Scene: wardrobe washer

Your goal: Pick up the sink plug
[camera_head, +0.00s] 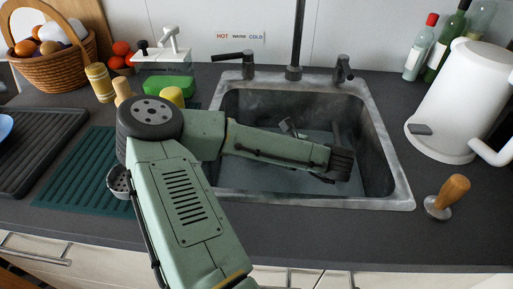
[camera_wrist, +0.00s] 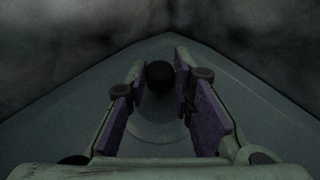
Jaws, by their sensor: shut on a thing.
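The sink plug (camera_wrist: 159,75) shows in the wrist view as a dark, rounded knob between my fingertips. My gripper (camera_wrist: 160,82) is shut on it, with a purple-padded finger on either side. A faint pale ring shows on the sink floor beneath the fingers. The lower part of the plug is too dark to make out. In the head view my arm reaches down into the sink (camera_head: 398,185). It hides the plug and most of my gripper there.
A dark faucet (camera_head: 294,72) and two handles stand behind the sink. A white kettle (camera_head: 462,105) and a wooden-handled tool (camera_head: 447,195) are at the right. A soap dispenser (camera_head: 168,58), green sponge and yellow-topped item stand left. The sink walls rise close around my gripper.

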